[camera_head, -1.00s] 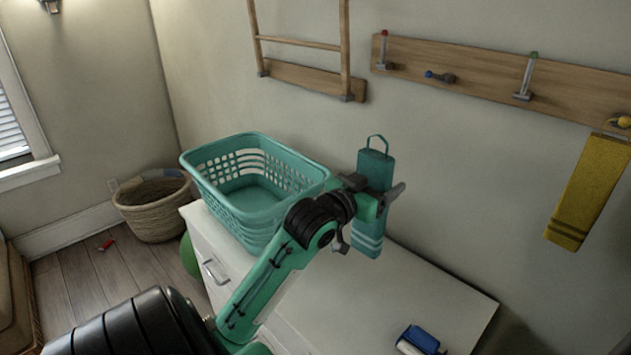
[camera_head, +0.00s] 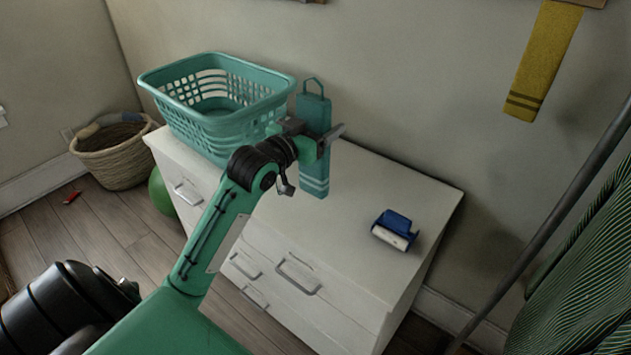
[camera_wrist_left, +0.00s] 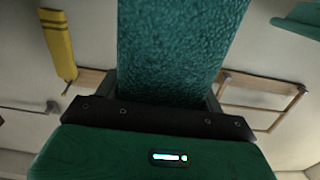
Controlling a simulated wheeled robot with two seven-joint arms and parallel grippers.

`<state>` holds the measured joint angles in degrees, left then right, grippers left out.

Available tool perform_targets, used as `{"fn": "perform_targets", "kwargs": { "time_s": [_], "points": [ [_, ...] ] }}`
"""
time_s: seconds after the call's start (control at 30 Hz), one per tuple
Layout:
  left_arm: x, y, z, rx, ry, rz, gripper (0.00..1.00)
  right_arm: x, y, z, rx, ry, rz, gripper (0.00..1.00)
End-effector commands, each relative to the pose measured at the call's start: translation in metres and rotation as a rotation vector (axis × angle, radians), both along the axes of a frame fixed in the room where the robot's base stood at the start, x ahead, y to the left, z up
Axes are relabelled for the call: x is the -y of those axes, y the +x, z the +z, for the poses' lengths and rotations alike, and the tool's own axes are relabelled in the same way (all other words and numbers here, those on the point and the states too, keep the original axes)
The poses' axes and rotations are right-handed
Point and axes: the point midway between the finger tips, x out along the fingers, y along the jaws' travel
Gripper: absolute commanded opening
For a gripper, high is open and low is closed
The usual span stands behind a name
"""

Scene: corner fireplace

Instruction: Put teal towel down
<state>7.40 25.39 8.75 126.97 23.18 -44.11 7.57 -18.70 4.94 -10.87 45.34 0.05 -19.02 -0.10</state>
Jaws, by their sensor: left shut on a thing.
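The teal towel (camera_head: 314,174) hangs upright in my left gripper (camera_head: 322,142), with a loop at its top and pale stripes near its lower end. The left gripper is shut on it at about mid-height. The towel is over the back part of the white dresser (camera_head: 380,215), just right of the teal basket. I cannot tell whether its lower end touches the top. In the left wrist view the towel (camera_wrist_left: 175,45) fills the middle, between the jaws. My right gripper is not in view.
A teal laundry basket (camera_head: 215,97) stands on the dresser's left part. A blue and white item (camera_head: 395,229) lies on its right part. A yellow towel (camera_head: 543,60) hangs on the wall. A wicker basket (camera_head: 113,150) is on the floor. The dresser's middle is clear.

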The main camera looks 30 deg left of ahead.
Motion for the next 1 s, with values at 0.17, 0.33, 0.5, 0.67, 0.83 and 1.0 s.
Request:
{"fn": "perform_targets", "kwargs": {
  "time_s": [0.17, 0.33, 0.5, 0.67, 0.83, 1.0],
  "points": [
    [0.0, 0.0, -0.051, -0.006, -0.002, 0.0, 0.38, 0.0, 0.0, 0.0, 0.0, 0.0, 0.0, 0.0],
    [0.0, -0.001, -0.081, -0.001, -0.001, 0.0, 0.38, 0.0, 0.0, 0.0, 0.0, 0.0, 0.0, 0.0],
    [0.0, 0.0, -0.094, 0.001, 0.001, 0.0, 0.38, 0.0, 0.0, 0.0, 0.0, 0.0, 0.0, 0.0],
    [0.0, 0.0, -0.119, -0.001, 0.0, 0.0, 0.38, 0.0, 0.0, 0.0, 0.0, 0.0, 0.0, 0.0],
    [0.0, -0.001, -0.134, 0.001, 0.001, 0.0, 0.38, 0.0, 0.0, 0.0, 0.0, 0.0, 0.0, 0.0],
    [0.0, 0.0, -0.134, 0.002, 0.001, 0.0, 0.38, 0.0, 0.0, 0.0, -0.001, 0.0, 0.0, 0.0]
  ]
}}
